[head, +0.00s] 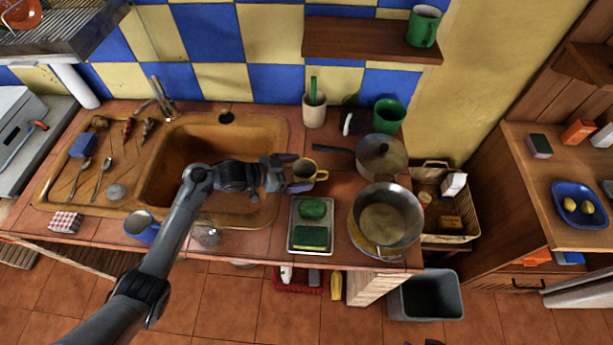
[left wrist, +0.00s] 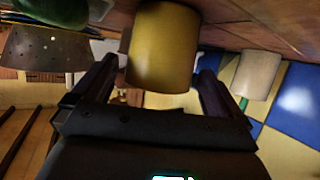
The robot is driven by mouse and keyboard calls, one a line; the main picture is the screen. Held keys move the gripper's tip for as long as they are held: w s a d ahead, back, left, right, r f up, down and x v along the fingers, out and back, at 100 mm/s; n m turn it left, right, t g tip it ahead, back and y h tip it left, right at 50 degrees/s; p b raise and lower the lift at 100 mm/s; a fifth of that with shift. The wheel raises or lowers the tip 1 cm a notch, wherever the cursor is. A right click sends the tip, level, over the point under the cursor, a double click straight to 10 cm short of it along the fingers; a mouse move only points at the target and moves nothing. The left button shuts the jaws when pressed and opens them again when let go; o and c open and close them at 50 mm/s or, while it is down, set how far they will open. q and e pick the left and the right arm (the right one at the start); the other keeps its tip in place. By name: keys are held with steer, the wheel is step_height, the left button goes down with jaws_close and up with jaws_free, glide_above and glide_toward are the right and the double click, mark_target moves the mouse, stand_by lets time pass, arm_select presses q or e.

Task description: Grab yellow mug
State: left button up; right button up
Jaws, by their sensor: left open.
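The yellow mug (head: 305,171) stands upright on the tiled counter, just right of the sink, with its handle toward the right. In the head view my left gripper (head: 285,172) comes from the left at the mug's near-left side, pointing right. In the left wrist view the mug (left wrist: 163,48) sits ahead, between and just beyond the two open fingers of my left gripper (left wrist: 158,85). The fingers are apart and not closed on it; whether either touches the mug I cannot tell. My right gripper is in neither view.
A beige cup (head: 314,110) and a green mug (head: 388,116) stand behind. The sink (head: 165,165) is at left.

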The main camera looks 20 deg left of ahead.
mark_target(314, 171)
arm_select(q)
steer(key=shift+x, duration=1.7)
steer(key=shift+c, duration=0.5)
steer(key=c, duration=1)
